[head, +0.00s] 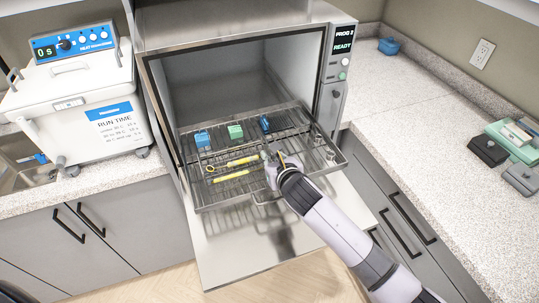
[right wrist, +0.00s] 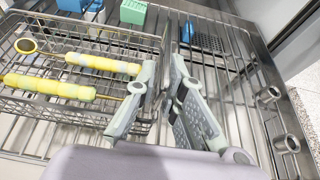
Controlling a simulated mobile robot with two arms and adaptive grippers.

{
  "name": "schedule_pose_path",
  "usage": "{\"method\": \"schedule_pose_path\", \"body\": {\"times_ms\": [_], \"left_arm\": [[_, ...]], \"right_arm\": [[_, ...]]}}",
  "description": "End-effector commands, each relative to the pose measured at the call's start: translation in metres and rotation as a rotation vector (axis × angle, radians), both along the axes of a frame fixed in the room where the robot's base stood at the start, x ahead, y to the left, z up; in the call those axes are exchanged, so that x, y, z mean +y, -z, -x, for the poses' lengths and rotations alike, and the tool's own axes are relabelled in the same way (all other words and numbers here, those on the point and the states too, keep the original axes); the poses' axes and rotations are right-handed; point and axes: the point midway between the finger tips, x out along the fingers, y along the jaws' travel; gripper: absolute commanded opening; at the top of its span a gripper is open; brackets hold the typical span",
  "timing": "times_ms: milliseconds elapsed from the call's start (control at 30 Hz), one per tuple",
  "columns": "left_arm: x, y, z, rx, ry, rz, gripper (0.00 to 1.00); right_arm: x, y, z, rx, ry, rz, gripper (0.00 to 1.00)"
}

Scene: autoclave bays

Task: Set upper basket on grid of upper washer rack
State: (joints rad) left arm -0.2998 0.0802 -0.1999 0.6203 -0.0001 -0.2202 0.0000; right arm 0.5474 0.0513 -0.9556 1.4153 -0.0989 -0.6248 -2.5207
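The upper basket (head: 205,185) is a wire basket with two yellow-handled tools in it. In the head view it sits low over the pulled-out upper washer rack (head: 318,170), toward its front left; exact contact with the grid is hard to see. My right gripper (head: 270,160) is at the basket's right wall. In the right wrist view its fingers (right wrist: 165,75) lie close together on either side of the wall of the basket (right wrist: 70,107). Whether they pinch the wire is unclear. The rack's grid (right wrist: 225,75) shows beside the basket. My left gripper is not in view.
A blue block (head: 203,139), a green block (head: 236,131) and a dark blue holder (head: 265,124) stand on the rack behind the basket. The open washer door (head: 235,250) lies below. The right counter (head: 440,130) is mostly clear.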

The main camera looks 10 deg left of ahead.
Motion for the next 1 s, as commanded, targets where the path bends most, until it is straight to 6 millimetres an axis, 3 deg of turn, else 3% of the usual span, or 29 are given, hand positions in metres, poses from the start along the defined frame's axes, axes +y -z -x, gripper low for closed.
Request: {"method": "schedule_pose_path", "body": {"times_ms": [200,567,733,1000], "left_arm": [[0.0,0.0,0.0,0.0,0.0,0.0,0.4],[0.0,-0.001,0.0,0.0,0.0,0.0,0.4],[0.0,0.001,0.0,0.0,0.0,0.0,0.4],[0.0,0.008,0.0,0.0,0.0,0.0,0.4]], "right_arm": [[0.0,0.0,0.0,0.0,0.0,0.0,0.25],[-0.001,-0.004,0.001,0.0,0.001,0.0,0.25],[-0.011,-0.01,0.015,-0.002,0.0,0.0,0.25],[-0.037,-0.03,0.055,-0.004,-0.001,0.0,0.25]]}}
